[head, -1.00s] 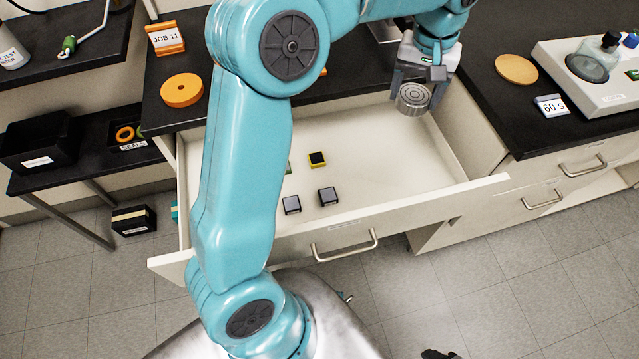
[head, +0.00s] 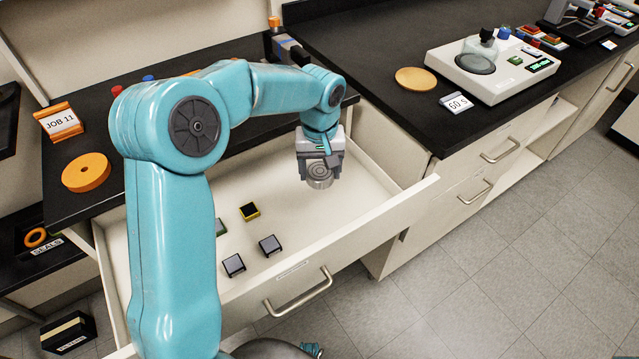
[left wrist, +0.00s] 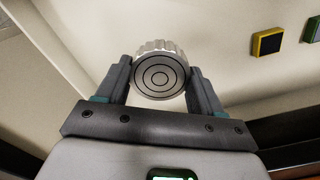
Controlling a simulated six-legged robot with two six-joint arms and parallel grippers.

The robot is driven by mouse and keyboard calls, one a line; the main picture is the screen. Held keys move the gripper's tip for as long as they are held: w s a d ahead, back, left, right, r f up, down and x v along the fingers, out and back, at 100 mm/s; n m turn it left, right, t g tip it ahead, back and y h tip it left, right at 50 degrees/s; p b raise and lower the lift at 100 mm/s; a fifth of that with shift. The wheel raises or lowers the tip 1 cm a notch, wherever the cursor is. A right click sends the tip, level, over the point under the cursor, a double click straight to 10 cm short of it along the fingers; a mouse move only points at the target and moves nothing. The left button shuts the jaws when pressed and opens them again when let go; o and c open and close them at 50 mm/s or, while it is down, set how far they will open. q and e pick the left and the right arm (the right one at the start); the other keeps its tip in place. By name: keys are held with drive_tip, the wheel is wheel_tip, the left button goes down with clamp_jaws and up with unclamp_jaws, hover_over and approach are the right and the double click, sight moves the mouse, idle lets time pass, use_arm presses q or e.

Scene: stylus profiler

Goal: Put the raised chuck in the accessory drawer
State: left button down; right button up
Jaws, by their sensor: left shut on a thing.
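The raised chuck (head: 320,176) is a round silver metal cylinder with concentric rings on its face. My left gripper (head: 318,170) is shut on it, over the right part of the open accessory drawer (head: 350,205). In the left wrist view the chuck (left wrist: 160,74) sits between the two fingers, its ringed face toward the camera. Whether it touches the drawer floor I cannot tell. My right gripper is not in view.
In the drawer lie a yellow-edged black block (head: 250,211), two grey-topped blocks (head: 234,265) and a green one partly hidden by my arm. The drawer floor near the chuck is clear. The drawer front (head: 400,212) and side walls stand up around it.

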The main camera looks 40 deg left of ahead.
sight(320, 182)
use_arm(q)
wheel_tip(320, 182, down, 5)
drive_tip(key=shift+f, duration=0.1)
drive_tip(key=shift+f+b, duration=0.15)
drive_tip(key=shift+b, duration=0.25)
drive_tip(key=shift+c, duration=0.8)
unclamp_jaws()
drive_tip(key=shift+r, duration=0.45)
wheel_tip(320, 182, up, 12)
drive_tip(key=shift+f+p, duration=0.25)
drive_tip(key=shift+p, duration=0.75)
